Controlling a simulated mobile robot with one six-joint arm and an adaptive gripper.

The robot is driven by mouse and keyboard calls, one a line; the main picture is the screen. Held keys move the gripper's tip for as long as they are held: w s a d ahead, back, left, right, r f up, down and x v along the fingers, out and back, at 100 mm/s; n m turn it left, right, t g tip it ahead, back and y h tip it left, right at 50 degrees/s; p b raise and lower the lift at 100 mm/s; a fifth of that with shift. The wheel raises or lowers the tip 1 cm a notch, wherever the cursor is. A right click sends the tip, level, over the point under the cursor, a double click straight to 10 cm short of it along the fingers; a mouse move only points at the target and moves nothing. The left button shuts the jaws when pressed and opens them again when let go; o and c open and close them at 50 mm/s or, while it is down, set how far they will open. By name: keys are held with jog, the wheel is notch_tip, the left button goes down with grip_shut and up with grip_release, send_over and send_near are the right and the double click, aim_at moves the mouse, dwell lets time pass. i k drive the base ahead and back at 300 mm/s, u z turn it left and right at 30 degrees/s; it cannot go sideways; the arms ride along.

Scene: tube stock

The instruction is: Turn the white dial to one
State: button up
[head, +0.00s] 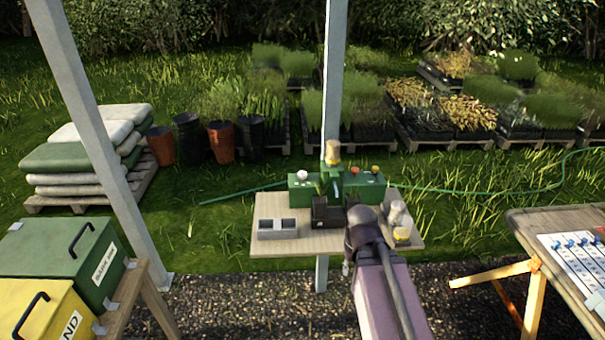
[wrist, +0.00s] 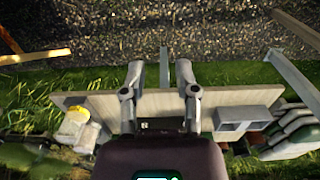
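The white dial (head: 302,175) shows as a small pale knob on the left part of the green box (head: 312,190), at the back of the small table. Its pointer and markings are too small to read. My gripper (wrist: 164,82) is open and empty in the wrist view, its two fingers apart over the table's gravel-side edge. In the head view my arm reaches over the table, in front and to the right of the white dial, and the gripper is mostly hidden. The dial cannot be made out in the wrist view.
The small table (head: 290,243) holds a grey two-hole block (head: 278,229) and pale jars (head: 402,235) at the right. Other knobs, one orange-red (head: 375,168), sit on the green box. A metal post (head: 334,70) rises behind it. Bare wood lies at the table's front left.

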aim_at(301, 175)
jog(key=k, duration=1.35)
jog(key=u, duration=0.4)
jog(key=i, duration=1.9)
jog(key=z, duration=0.4)
